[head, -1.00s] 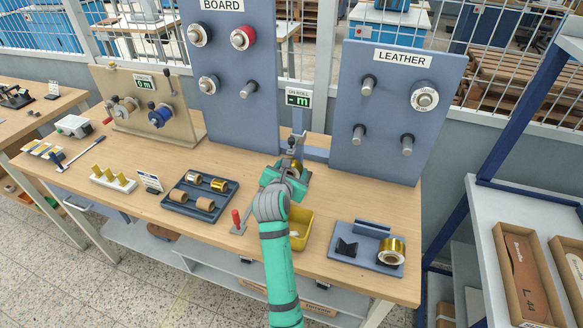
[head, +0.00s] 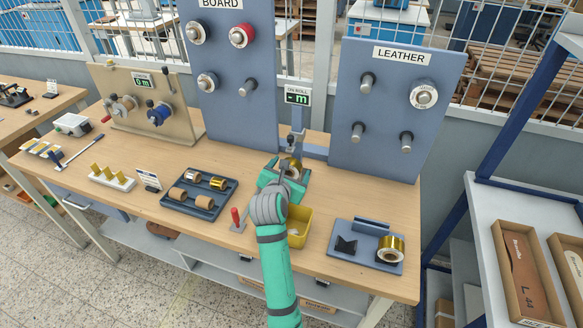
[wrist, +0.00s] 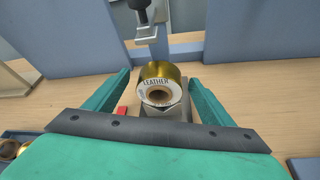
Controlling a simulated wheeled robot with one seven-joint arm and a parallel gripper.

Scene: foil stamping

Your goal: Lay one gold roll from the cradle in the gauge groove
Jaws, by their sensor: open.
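A gold roll with a white end label reading LEATHER (wrist: 158,78) rests on a grey metal block (wrist: 178,112), the gauge's seat, in the wrist view. My gripper (wrist: 158,84) is open, one green finger on each side of this roll, with visible gaps. In the head view my gripper (head: 284,172) is at the gauge below the "ON ROLL" display (head: 297,95), which shows a dash and m. The groove under the roll is hidden. Another gold roll (head: 391,248) sits on the blue-grey stand (head: 350,262) at the right, beside a dark V-shaped block (head: 346,246).
A dark tray (head: 186,208) left of the gauge holds a silver roll, a small gold roll (head: 218,183) and two brown cores. A yellow bin (head: 302,232) and a red-handled lever (head: 236,217) stand near the front. A metal arm piece (wrist: 147,28) hangs behind the roll.

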